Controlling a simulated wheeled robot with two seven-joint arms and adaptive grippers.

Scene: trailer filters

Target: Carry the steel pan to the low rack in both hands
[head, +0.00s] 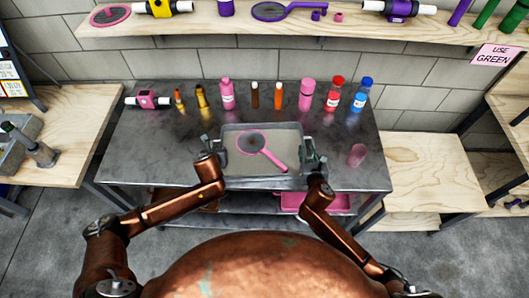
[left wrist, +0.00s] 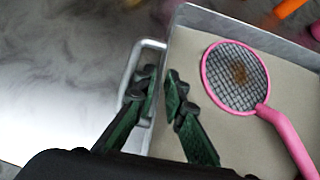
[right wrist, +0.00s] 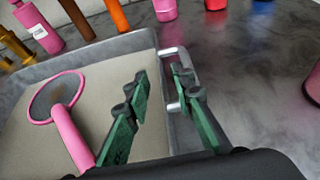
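The steel pan (head: 290,128) is a shallow grey rectangular tray on the dark metal table. A pink-rimmed mesh strainer (head: 251,142) with a pink handle lies in it. My left gripper (head: 213,146) is at the pan's left side. In the left wrist view its fingers (left wrist: 161,78) are apart, over the left loop handle (left wrist: 152,44) and the pan wall. My right gripper (head: 313,158) is at the right side. In the right wrist view its fingers (right wrist: 160,76) are apart near the right loop handle (right wrist: 172,51). Whether either handle lies between the fingers is unclear.
Several bottles (head: 279,95) stand in a row behind the pan. A pink cup (head: 356,155) stands to its right. A lower shelf with a pink tray (head: 318,203) is under the table. Wooden benches (head: 433,172) flank the table, and a shelf (head: 210,22) runs above.

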